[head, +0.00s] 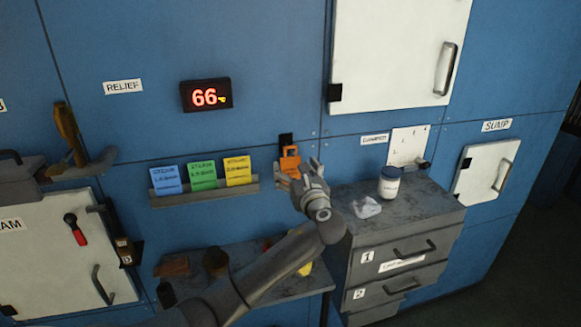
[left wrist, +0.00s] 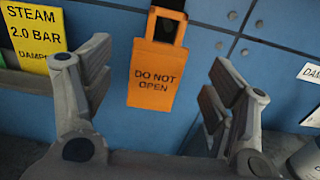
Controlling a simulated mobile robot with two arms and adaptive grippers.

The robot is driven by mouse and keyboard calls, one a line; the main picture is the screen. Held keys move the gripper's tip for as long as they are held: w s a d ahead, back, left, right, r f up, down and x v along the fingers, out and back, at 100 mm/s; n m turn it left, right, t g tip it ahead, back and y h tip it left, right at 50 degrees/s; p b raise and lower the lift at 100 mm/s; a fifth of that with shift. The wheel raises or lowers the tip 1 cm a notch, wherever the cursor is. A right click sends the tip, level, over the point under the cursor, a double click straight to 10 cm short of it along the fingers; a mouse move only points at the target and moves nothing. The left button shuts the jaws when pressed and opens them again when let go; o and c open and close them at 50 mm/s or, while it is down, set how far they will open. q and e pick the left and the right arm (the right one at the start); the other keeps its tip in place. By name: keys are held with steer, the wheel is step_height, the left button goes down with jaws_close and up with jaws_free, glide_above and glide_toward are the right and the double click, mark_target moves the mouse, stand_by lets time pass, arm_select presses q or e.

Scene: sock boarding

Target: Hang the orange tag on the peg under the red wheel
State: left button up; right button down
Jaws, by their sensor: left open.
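The orange tag (head: 291,161) hangs upright against the blue wall from a black holder (head: 286,140), right of the colored cards. In the left wrist view the tag (left wrist: 153,78) reads "DO NOT OPEN", and its top loop is around the black piece (left wrist: 166,26). My left gripper (head: 300,172) is open in front of the tag. In the left wrist view its fingers (left wrist: 158,82) stand on either side of the tag, apart from it. No red wheel or peg under one can be made out. My right gripper is not in view.
Blue, green and yellow cards (head: 238,170) stand in a wall rack on the left. A grey drawer cabinet (head: 405,222) on the right carries a white jar (head: 389,183) and a clear crumpled item (head: 367,207). A low shelf (head: 270,285) lies below my arm.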

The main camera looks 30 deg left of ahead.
mark_target(291, 163)
arm_select(q)
steer(key=shift+w+a+r, duration=0.15)
steer(key=shift+w+a, duration=0.1)
steer(key=shift+a, duration=0.1)
steer(key=p+x, duration=0.1)
steer(key=x, duration=0.2)
steer(key=shift+w+a+p, duration=0.1)
steer(key=shift+p, duration=0.25)
steer(key=shift+w+a+f, duration=0.25)
steer(key=shift+w+a, duration=0.05)
steer(key=shift+a, duration=0.05)
steer(key=c, duration=1)
